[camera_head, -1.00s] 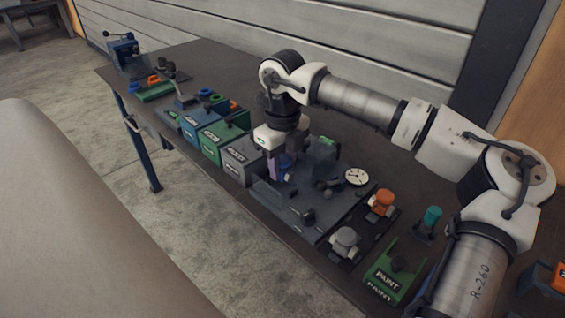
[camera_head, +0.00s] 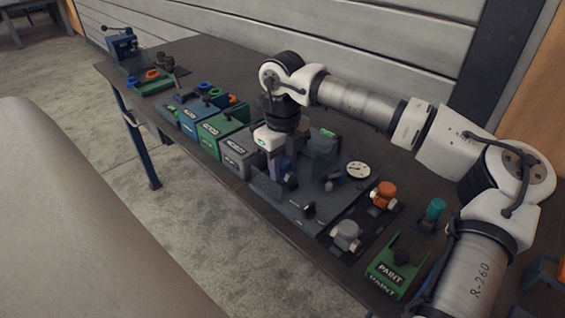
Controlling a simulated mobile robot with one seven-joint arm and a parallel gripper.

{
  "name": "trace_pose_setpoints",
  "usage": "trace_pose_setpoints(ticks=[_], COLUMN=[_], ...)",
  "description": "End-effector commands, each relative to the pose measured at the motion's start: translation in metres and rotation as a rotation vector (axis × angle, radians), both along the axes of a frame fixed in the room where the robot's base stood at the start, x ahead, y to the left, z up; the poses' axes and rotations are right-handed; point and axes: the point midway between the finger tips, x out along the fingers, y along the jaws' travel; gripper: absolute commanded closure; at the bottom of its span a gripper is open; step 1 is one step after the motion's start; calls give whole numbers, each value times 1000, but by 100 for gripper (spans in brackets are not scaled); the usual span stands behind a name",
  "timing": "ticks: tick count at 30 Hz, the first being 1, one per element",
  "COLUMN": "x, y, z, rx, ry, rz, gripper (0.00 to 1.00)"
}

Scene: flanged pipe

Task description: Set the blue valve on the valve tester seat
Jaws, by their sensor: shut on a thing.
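My gripper (camera_head: 278,166) points down over the left part of the valve tester (camera_head: 308,212), a dark blue-grey plate on the bench. It is shut on a small dark blue thing (camera_head: 288,181), which I take to be the blue valve; fingers and shadow hide much of it. I cannot tell whether it touches the tester. The tester bears a white round gauge (camera_head: 358,170) at its right and a dark block with a green label at its back. I cannot make out the seat, close to my gripper or behind it.
Grey, green and blue bins (camera_head: 223,128) stand left of the tester. An orange valve (camera_head: 383,195) and a grey valve (camera_head: 346,236) stand on a dark tray to its right. A green PAINT holder (camera_head: 397,267) and a teal-topped item (camera_head: 435,210) are further right. A vise (camera_head: 124,45) is far left.

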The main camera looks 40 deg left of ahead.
Motion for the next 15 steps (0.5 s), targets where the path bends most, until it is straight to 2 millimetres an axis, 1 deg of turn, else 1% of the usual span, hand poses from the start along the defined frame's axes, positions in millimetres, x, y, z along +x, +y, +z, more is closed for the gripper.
trace_pose_setpoints(ticks=[8, 15], x=[0, 0], y=[0, 0], z=[-1, -6], rx=[0, 0], ry=[0, 0], rz=[0, 0], gripper=[96, 96])
